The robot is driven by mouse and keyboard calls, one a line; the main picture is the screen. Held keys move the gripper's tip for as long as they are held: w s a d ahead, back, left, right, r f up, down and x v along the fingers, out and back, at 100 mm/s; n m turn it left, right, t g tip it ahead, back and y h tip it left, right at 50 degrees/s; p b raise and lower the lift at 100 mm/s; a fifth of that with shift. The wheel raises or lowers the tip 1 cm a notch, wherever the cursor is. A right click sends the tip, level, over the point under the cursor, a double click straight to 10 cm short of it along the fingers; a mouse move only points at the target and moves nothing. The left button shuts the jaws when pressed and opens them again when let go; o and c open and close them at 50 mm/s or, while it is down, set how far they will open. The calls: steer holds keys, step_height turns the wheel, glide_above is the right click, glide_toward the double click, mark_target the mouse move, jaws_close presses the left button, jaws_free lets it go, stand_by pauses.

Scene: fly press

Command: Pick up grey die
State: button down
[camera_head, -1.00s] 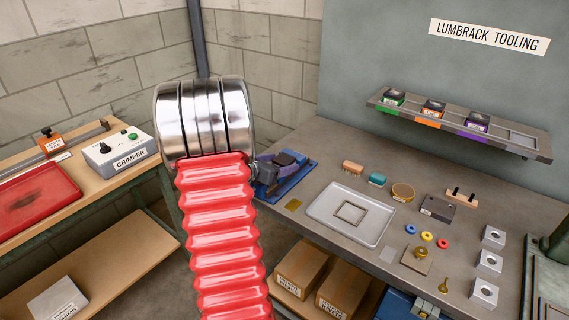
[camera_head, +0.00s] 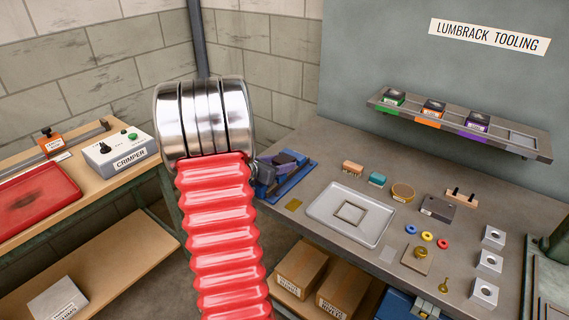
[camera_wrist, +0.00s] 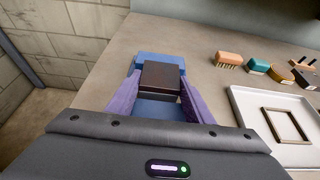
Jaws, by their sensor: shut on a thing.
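A dark grey block, which I take to be the grey die (camera_wrist: 162,78), is between the two purple fingers of my gripper (camera_wrist: 161,93) in the wrist view. The fingers are shut on its left and right sides. Behind and below it is a blue base (camera_wrist: 153,57) on the bench. In the head view my gripper (camera_head: 284,164) is over the blue base (camera_head: 302,177) at the bench's left end, partly hidden by my red and chrome arm. I cannot tell whether the die is clear of the base.
A pale tray (camera_head: 320,217) with a square frame lies right of my gripper. Brushes, rings and a dark block (camera_head: 437,208) lie beyond. A wall rack (camera_head: 455,127) holds dies in green, orange and purple places; its right place is empty. A crimper (camera_head: 115,150) stands on the left bench.

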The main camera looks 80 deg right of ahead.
mark_target(279, 162)
steer(key=shift+r, duration=0.2)
step_height(279, 162, up, 10)
steer(key=shift+f, duration=0.1)
stand_by(0.5)
steer(key=shift+w, duration=0.15)
stand_by(0.4)
